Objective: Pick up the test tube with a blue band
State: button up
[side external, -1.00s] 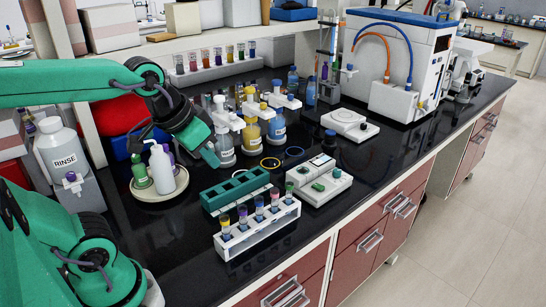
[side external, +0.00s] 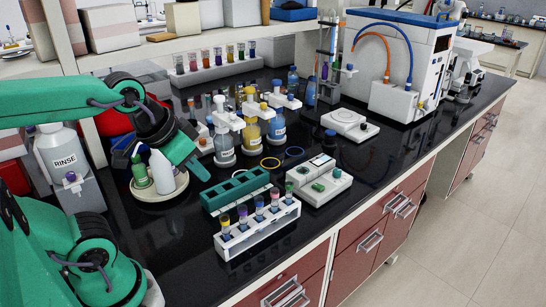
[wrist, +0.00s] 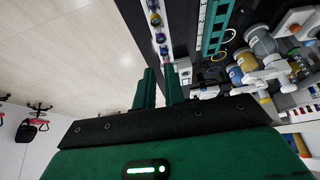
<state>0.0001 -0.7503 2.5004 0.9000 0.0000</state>
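A white rack (side external: 262,233) near the bench's front edge holds several test tubes upright in a row. The end tubes have a yellow top (side external: 225,220) and a green top (side external: 289,190); the middle tubes (side external: 259,203) look bluish or purple. I cannot tell surely which one has the blue band. The row also shows at the top of the wrist view (wrist: 158,32). My gripper (side external: 203,174) is above the bench, behind and left of the rack, apart from it. In the wrist view, its two green fingers (wrist: 161,72) stand apart with nothing between them.
A green empty rack (side external: 237,190) lies just behind the white rack. Labelled bottles (side external: 250,130) stand behind it, and a tray with dispenser bottles (side external: 160,192) is beside my gripper. A small white device (side external: 319,182) is right of the racks.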

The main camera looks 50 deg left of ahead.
jog(key=o, duration=0.6)
jog(key=shift+w, duration=0.15)
jog(key=n+g, duration=0.4)
jog(key=g, duration=0.1)
send_over(259, 198)
jog(key=f, duration=1)
jog(key=shift+s+d, duration=0.1)
jog(key=shift+s, duration=0.25)
jog(key=shift+w+f+n+g, duration=0.3)
jog(key=shift+w+f, duration=0.05)
jog(key=shift+f, duration=0.2)
jog(key=shift+f, duration=0.1)
jog(key=shift+f, duration=1.2)
